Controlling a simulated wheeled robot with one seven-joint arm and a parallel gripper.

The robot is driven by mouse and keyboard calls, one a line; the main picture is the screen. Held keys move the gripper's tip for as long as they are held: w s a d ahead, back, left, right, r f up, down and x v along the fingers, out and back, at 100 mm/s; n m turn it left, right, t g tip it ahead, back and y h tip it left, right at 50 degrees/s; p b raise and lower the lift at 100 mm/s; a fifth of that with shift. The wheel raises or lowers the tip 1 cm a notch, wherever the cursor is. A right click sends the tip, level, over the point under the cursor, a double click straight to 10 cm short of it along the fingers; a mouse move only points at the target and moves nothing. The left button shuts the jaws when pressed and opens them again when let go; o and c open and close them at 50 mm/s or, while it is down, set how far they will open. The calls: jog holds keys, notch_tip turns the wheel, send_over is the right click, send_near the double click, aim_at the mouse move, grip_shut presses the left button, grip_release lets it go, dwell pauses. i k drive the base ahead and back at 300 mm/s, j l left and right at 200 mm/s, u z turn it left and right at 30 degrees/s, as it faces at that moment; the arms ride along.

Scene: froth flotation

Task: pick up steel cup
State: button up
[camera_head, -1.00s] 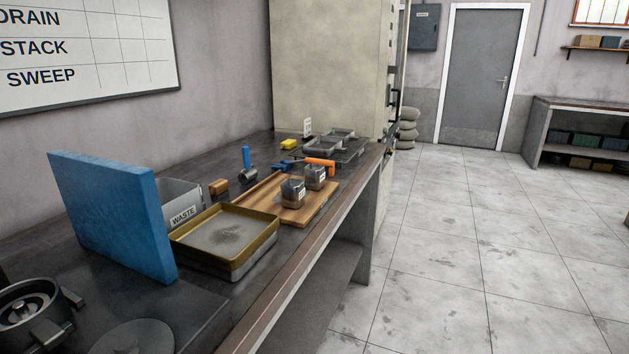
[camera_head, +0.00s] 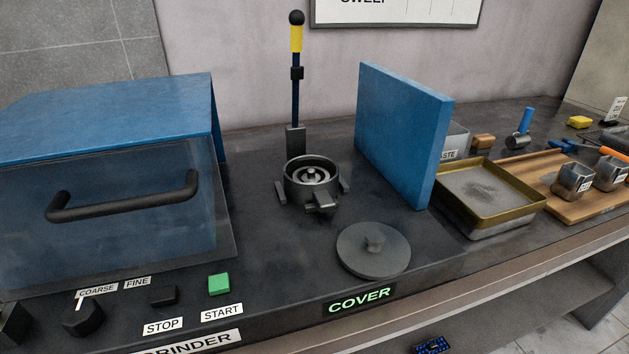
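Two small steel cups stand on the wooden board at the right of the bench. The nearer steel cup (camera_head: 574,183) stands at the board's left part, and the second steel cup (camera_head: 610,174) is just right of it. Both look upright and carry small white labels too small to read. The wooden board (camera_head: 535,166) lies right of a brass-rimmed tray. My gripper is not in view, so its state does not show.
A blue upright panel (camera_head: 400,135) stands left of the brass-rimmed tray (camera_head: 490,208). A round grinder bowl (camera_head: 312,180), a lever (camera_head: 296,90), a flat lid (camera_head: 373,250) and a blue-hooded machine (camera_head: 110,120) fill the left. The bench's front edge (camera_head: 540,250) runs below the cups.

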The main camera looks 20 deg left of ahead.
aim_at(611, 170)
jog(key=i+l+z, duration=1.05)
jog(key=i, duration=0.15)
jog(key=i+j, duration=0.2)
jog(key=j, duration=0.25)
jog(key=z, duration=0.05)
